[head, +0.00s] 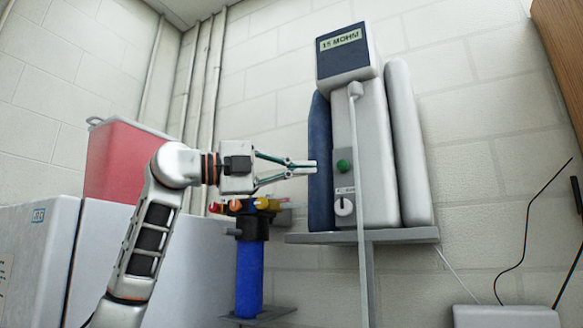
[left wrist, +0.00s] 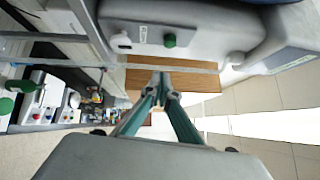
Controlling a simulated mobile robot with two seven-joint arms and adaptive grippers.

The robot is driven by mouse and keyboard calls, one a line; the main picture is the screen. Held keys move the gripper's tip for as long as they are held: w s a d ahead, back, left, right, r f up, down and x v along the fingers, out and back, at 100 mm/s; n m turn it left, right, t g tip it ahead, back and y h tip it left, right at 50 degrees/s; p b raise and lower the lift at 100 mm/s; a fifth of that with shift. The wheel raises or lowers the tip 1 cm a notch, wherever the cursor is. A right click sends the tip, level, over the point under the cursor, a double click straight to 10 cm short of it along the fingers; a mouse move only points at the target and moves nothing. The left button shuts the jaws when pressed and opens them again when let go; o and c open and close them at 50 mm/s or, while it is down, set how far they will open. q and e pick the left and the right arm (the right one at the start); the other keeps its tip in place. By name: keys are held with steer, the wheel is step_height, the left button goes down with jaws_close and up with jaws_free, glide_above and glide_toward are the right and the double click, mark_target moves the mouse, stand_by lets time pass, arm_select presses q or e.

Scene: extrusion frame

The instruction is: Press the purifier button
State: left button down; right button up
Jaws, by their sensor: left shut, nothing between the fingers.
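The purifier (head: 371,160) is a white unit with a dark display head, standing on a wall shelf. Its round green button (head: 343,167) is on the front face, above a small label and a white knob (head: 343,206). My left gripper (head: 314,167) is shut and empty, pointing right, left of the button at about its height and apart from it in the picture. In the left wrist view, the shut fingertips (left wrist: 160,80) are below the green button (left wrist: 169,40), with a gap between them. My right gripper is not in view.
The wall shelf (head: 410,235) carries the purifier. A thin grey post (head: 361,240) runs down in front of it. A blue filter (head: 249,278) with coloured fittings is below my gripper. A red container (head: 112,160) stands on a white cabinet at left. Open space lies right of the purifier.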

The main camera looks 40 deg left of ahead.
mark_target(343, 171)
arm_select(q)
steer(key=w+d+r+p, duration=0.1)
steer(key=w, duration=0.7)
steer(key=shift+w+d+p, duration=0.2)
steer(key=shift+d+p, duration=0.1)
steer(key=shift+w+a+r+p, duration=0.1)
steer(key=shift+w+r+p, duration=0.05)
steer(key=shift+w+p, duration=0.3)
steer(key=shift+w+a+p, duration=0.15)
steer(key=shift+w+p, duration=0.25)
